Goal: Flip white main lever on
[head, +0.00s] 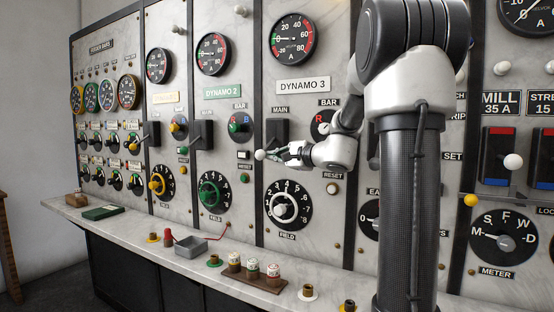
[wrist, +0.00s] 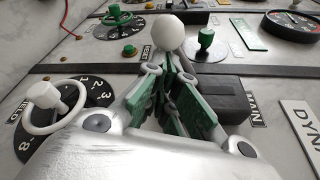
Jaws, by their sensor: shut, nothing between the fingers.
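The white main lever's ball knob (head: 260,155) sticks out at the lower left of the black MAIN switch block (head: 277,130) on the DYNAMO 3 panel. In the wrist view the white knob (wrist: 169,32) stands just beyond my fingertips, and the black block (wrist: 218,98) lies to their right. My gripper (head: 280,154) is shut and empty, its green-padded fingers together close to the knob. They also show in the wrist view (wrist: 172,75). I cannot tell whether they touch the knob. The lever's shaft is hidden behind the fingers.
The white FIELD wheel (head: 284,207) sits below the switch; it also shows at left in the wrist view (wrist: 58,105). The RESET button (head: 332,189) is to the lower right. A shelf (head: 130,228) below carries a grey tray (head: 190,247) and several small coloured pieces.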

